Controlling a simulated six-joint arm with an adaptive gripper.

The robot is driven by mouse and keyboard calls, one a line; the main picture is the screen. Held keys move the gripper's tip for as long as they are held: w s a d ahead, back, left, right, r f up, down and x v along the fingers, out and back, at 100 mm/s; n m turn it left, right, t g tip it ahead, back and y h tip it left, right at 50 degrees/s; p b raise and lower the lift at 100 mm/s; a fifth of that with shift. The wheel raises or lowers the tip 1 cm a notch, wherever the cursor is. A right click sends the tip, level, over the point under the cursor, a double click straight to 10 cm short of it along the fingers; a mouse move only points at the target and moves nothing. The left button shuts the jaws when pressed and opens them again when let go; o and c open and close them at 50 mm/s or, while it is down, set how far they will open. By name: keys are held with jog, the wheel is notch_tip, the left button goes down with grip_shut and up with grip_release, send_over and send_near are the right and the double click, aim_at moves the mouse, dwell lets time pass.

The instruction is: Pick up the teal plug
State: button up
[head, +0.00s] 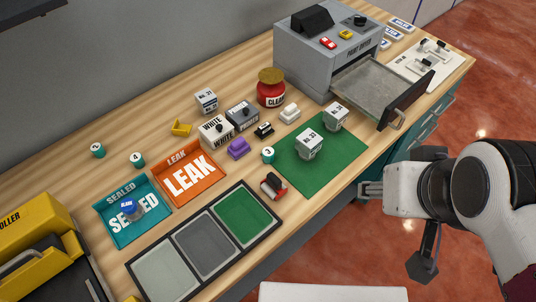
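One plug (97,150) is at the far left. A second, marked 4 (137,160), is a little to its right, behind the teal SEALED tray (118,232). The third, marked 3 (268,155), stands at the left edge of the green mat (340,163). My gripper (362,190) is off the bench's front edge, to the right of all three plugs and apart from them. It holds nothing that I can see; its finger gap is too small to judge.
An orange LEAK tray (188,178) and a three-section tray (160,262) lie at the front left.

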jog(key=shift+o, duration=0.5)
jog(key=w+a+f+t+y, duration=0.1)
jog(key=w+a+f+y, duration=0.15)
jog(key=w+a, duration=0.65)
jog(key=w+a+f+t+y, duration=0.15)
jog(key=w+a+f, duration=0.35)
jog(key=a, duration=0.6)
jog(key=w+a+f+m+h, duration=0.1)
jog(key=w+a+f+m, duration=0.1)
jog(key=w+a+f, duration=0.25)
jog(key=t+h, duration=0.4)
jog(key=h, duration=0.1)
send_near(270, 153)
jog(key=shift+v, duration=0.8)
jog(key=shift+w+f, duration=0.1)
jog(key=shift+w, duration=0.05)
jog(key=shift+x, duration=3.25)
